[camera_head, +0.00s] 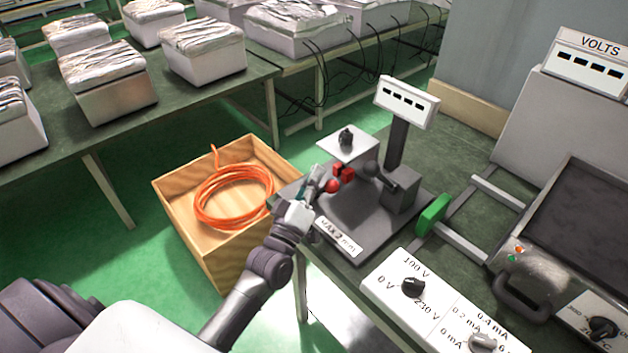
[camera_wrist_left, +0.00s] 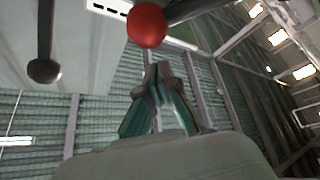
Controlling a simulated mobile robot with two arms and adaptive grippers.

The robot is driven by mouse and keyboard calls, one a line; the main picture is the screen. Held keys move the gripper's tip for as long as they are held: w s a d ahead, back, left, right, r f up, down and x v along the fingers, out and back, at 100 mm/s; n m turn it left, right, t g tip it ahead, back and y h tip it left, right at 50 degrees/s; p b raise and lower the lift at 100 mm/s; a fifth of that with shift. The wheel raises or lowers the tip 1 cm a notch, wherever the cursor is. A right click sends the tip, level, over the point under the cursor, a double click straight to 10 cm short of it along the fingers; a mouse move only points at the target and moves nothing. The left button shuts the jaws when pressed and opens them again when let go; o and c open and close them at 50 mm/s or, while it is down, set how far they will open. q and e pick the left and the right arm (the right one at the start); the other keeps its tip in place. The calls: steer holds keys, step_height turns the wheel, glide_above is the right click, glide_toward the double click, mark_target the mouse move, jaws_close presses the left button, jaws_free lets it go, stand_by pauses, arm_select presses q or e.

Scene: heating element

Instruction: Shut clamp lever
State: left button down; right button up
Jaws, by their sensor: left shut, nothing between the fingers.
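The clamp device stands on a dark base plate (camera_head: 350,222) marked "MAX 2 mm". A red ball knob (camera_head: 332,186) is near the plate's left side. In the left wrist view the red knob (camera_wrist_left: 147,25) sits on the end of a dark rod, just beyond my fingertips. A black ball knob (camera_head: 370,168) is farther right, and this black knob (camera_wrist_left: 43,71) also shows on a rod in the left wrist view. My left gripper (camera_head: 318,180) is shut and empty beside the red knob; contact cannot be told. The red knob's rod is mostly hidden in the head view.
Red blocks (camera_head: 343,174) sit behind the red knob. A display (camera_head: 406,101) on a post rises at the back. A wooden box (camera_head: 215,245) with an orange cable coil stands left of the table.

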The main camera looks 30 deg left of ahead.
arm_select(q)
steer(key=a+b+v, duration=0.1)
steer(key=b+v, duration=0.1)
steer(key=v, duration=0.7)
steer(key=shift+s+a+r+b, duration=0.15)
steer(key=shift+s+a+b, duration=0.1)
steer(key=shift+s+b, duration=0.2)
arm_select(e)
steer(key=shift+s+a+f, duration=0.15)
steer(key=shift+a+f, duration=0.25)
steer(key=shift+f, duration=0.4)
steer(key=shift+s, duration=0.1)
